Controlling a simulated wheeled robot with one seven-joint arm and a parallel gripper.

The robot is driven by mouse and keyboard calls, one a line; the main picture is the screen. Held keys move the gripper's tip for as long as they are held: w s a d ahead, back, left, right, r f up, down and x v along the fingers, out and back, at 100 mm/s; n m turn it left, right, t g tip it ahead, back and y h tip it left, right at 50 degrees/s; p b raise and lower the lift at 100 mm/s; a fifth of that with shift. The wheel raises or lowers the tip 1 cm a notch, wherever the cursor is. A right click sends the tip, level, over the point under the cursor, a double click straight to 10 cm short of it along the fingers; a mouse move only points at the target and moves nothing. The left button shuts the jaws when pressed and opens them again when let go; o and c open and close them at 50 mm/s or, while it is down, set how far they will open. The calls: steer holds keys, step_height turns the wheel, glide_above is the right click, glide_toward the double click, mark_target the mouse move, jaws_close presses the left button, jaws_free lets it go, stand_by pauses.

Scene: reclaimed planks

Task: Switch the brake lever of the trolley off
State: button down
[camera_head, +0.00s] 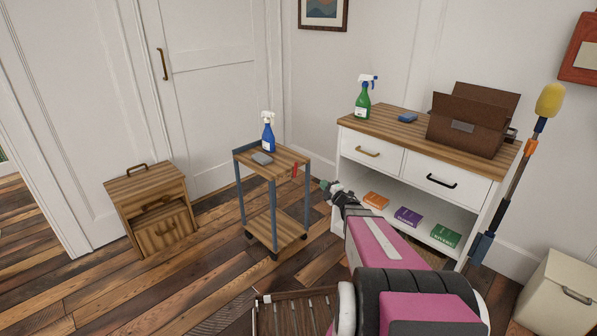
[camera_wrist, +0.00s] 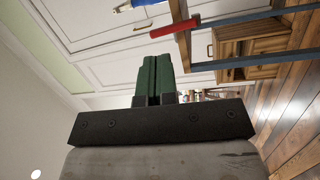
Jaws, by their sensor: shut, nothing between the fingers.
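The trolley (camera_head: 272,206) is a small cart with a wooden top, blue posts, a lower shelf and dark casters. Its red brake lever (camera_head: 294,169) is at the right edge of the top. My gripper (camera_head: 328,188) is right of the lever and a little lower, apart from it in this view. In the wrist view, the green fingers of my gripper (camera_wrist: 155,68) are shut together and empty. The red lever (camera_wrist: 174,28) shows just beyond the fingertips there. I cannot tell whether they touch.
A white cabinet (camera_head: 353,154) with a brown box (camera_head: 468,134) is to the right. A wooden nightstand (camera_head: 150,190) is at left. Plank floor (camera_head: 205,240) between nightstand and trolley is clear.

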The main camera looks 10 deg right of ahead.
steer(key=a+n+g+y, duration=0.1)
steer(key=n+y, duration=0.2)
steer(key=y, duration=0.1)
glide_toward(297, 168)
steer(key=shift+n, duration=0.3)
steer(key=x, duration=0.6)
steer(key=shift+w+a+r, duration=0.1)
steer(key=shift+w+r, duration=0.1)
steer(key=shift+w+a+r, duration=0.15)
steer(key=shift+w+a, duration=0.1)
steer(key=shift+w, duration=0.05)
